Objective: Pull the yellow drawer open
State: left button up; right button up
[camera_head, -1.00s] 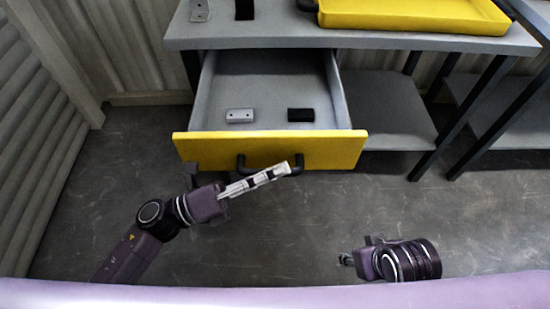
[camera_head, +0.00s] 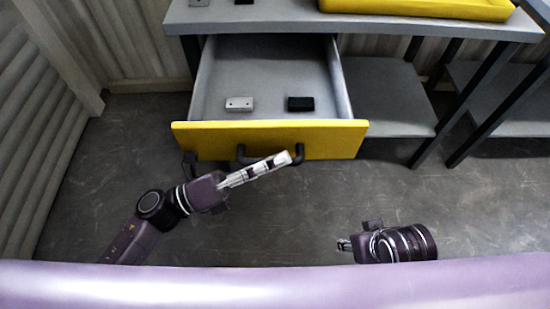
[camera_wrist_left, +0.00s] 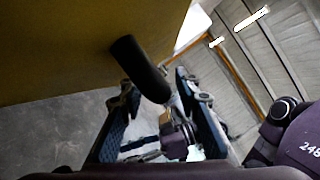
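The yellow drawer (camera_head: 215,140) hangs well out from under the grey table, its inside showing. Its dark handle (camera_head: 240,155) is on the yellow front; in the left wrist view the handle (camera_wrist_left: 138,68) reaches down toward the gap between my fingers. My left gripper (camera_head: 285,159) is at the right end of the handle. In the left wrist view its two fingers stand apart, with no clear grip on the handle. My right gripper (camera_head: 345,245) is low over the floor, away from the drawer; its fingers are too small to read.
Inside the drawer lie a light grey block (camera_head: 239,104) and a black block (camera_head: 300,104). A yellow tray (camera_head: 420,8) stands on the grey table (camera_head: 280,20). Dark table legs (camera_head: 445,130) stand at the right. The floor (camera_head: 290,215) before the drawer is clear.

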pick_arm(q)
jog(key=v, duration=1.2)
jog(key=shift+f, duration=0.1)
